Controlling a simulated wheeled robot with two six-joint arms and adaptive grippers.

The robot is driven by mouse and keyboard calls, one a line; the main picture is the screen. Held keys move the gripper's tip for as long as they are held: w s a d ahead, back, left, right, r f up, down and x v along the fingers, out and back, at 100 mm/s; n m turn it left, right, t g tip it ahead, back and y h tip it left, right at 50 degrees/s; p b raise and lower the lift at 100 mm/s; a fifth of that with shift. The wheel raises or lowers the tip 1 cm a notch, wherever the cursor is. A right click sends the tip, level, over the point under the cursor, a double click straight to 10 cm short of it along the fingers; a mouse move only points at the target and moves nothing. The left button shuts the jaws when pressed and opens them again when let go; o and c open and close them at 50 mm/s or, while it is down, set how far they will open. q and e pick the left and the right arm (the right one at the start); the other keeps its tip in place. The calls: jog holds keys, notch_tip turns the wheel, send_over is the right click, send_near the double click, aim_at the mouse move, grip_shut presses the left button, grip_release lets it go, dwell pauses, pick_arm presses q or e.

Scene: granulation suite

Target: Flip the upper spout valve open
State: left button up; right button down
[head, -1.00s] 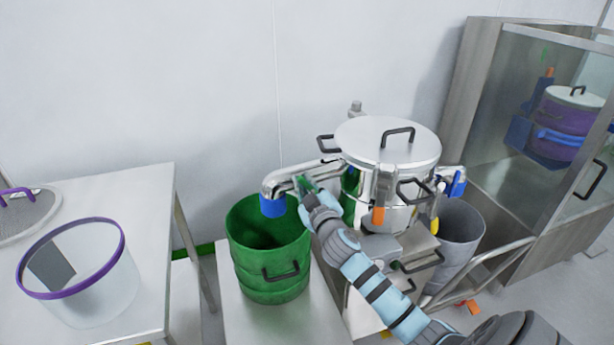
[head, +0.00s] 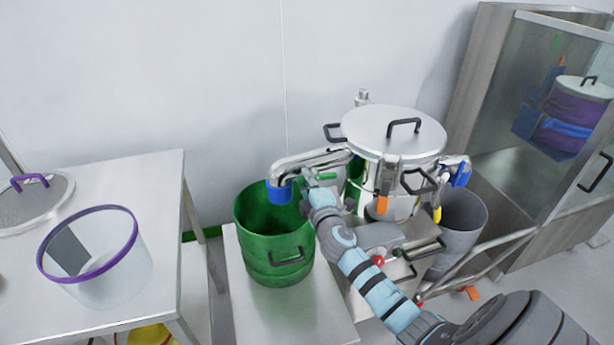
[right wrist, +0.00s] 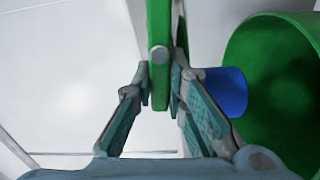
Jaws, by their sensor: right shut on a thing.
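The upper spout (head: 300,160) is a bent metal pipe from the steel vessel (head: 385,148), with a blue end (head: 279,193) over a green drum (head: 272,235). Its green valve handle (head: 326,176) lies beside the pipe. In the right wrist view the green handle (right wrist: 159,50) stands upright between the fingers. My right gripper (right wrist: 161,85) is shut on this handle; it also shows in the head view (head: 316,187), just below the pipe. The gripper partly hides the handle and valve body. My left gripper is not in view.
A table (head: 150,210) at left holds a clear purple-rimmed tub (head: 105,280) and a lid (head: 35,205). A grey bin (head: 460,225) stands right of the vessel, before a glass-fronted cabinet (head: 510,100). Black vessel handles (head: 420,180) stick out near my right arm.

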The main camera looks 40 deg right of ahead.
jog(key=shift+n, duration=0.5)
jog(key=shift+f, duration=0.1)
jog(key=c, duration=1.6)
grip_release()
jog(key=v, duration=1.2)
